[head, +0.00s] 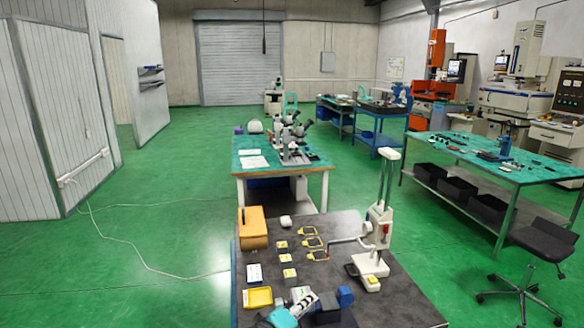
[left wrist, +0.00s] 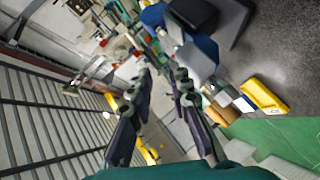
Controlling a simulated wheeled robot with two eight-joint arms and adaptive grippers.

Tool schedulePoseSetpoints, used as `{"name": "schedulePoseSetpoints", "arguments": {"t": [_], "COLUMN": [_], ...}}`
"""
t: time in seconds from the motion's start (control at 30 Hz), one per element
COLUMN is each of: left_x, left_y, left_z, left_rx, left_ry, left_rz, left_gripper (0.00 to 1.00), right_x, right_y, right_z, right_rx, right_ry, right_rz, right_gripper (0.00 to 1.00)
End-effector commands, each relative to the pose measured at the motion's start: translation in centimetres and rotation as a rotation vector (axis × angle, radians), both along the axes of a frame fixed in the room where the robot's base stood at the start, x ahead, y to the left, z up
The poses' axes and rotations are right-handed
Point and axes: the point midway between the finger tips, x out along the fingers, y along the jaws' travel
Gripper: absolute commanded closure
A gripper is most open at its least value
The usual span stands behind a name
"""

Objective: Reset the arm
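My left gripper (head: 304,300) is at the bottom of the head view, low over the near part of the dark-topped table (head: 395,285). In the left wrist view its two dark fingers (left wrist: 163,80) stand apart with a clear gap, and nothing is held between them. A teal part of my left arm shows behind it at the bottom edge. My right gripper does not show in either view.
The table carries an orange box (head: 252,228), a yellow tray (head: 257,297), a white box (head: 254,273), yellow-framed pieces (head: 312,242) and a white stand (head: 371,264). A blue object (head: 345,297) is close right of my left gripper. Green floor (head: 165,235) lies open at left.

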Motion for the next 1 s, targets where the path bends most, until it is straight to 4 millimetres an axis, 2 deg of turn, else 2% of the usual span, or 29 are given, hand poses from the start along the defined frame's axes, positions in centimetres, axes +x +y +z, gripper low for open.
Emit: {"name": "schedulePoseSetpoints", "arguments": {"t": [0.17, 0.27, 0.4, 0.5, 0.6, 0.77, 1.0], "left_x": [-3.3, -6.2, -11.7, -15.2, -17.8, -19.7, -19.7], "left_y": [3.5, 6.6, 12.5, 16.2, 18.9, 20.8, 20.9], "left_z": [-1.1, -2.4, -5.3, -7.1, -8.3, -9.0, -9.1], "left_rx": [0.212, 0.384, 0.674, 0.839, 0.952, 1.032, 1.037], "left_ry": [0.01, 0.035, 0.109, 0.176, 0.229, 0.272, 0.274], "left_rz": [-0.033, -0.06, -0.103, -0.129, -0.147, -0.16, -0.161], "left_gripper": [0.81, 0.81, 0.81, 0.81, 0.81, 0.81, 0.81], "right_x": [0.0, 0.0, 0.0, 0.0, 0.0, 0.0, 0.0], "right_y": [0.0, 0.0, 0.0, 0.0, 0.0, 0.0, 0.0], "right_z": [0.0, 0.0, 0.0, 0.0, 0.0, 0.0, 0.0], "right_rx": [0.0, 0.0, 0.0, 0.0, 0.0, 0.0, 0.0], "right_ry": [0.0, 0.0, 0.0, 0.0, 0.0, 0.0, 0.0], "right_rz": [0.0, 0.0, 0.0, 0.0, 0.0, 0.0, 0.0], "right_gripper": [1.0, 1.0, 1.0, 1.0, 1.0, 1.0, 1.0]}}
